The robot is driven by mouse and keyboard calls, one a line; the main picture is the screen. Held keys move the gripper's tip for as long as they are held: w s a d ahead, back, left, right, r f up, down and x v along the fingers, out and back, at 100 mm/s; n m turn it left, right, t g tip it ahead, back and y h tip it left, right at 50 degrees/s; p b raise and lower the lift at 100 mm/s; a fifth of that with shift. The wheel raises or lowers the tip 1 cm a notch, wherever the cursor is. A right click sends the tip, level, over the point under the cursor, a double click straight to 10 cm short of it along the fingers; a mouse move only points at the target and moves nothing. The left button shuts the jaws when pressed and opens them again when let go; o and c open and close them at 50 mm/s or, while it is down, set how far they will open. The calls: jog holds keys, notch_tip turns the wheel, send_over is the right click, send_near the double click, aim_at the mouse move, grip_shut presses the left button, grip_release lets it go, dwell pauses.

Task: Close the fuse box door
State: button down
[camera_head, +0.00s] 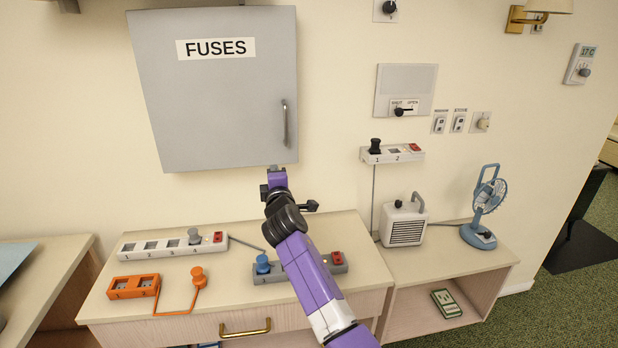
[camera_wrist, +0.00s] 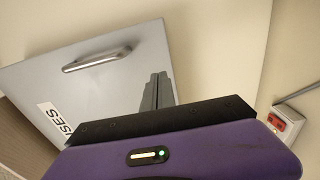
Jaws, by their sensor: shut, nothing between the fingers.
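The fuse box door (camera_head: 220,110) is a flat grey panel on the wall, with a "FUSES" label and a metal handle (camera_head: 285,123) near its right edge. It covers the front of the box and looks shut or nearly shut; I cannot make out a gap. In the wrist view the door (camera_wrist: 110,85) and its handle (camera_wrist: 97,57) show at an angle. My gripper (camera_head: 276,170) is shut and empty, at the door's lower right edge, below the handle. Its fingers (camera_wrist: 157,92) overlap the door in the wrist view; I cannot tell whether they touch it.
Below is a cabinet top (camera_head: 220,285) with a white power strip (camera_head: 170,243), an orange socket block (camera_head: 133,287) and a grey strip (camera_head: 300,268) beside my arm. To the right are a small heater (camera_head: 404,222), a blue fan (camera_head: 486,207) and wall switches (camera_head: 459,122).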

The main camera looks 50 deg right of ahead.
jog(key=s+d, duration=0.6)
jog(key=s, duration=0.1)
jog(key=shift+s, duration=0.4)
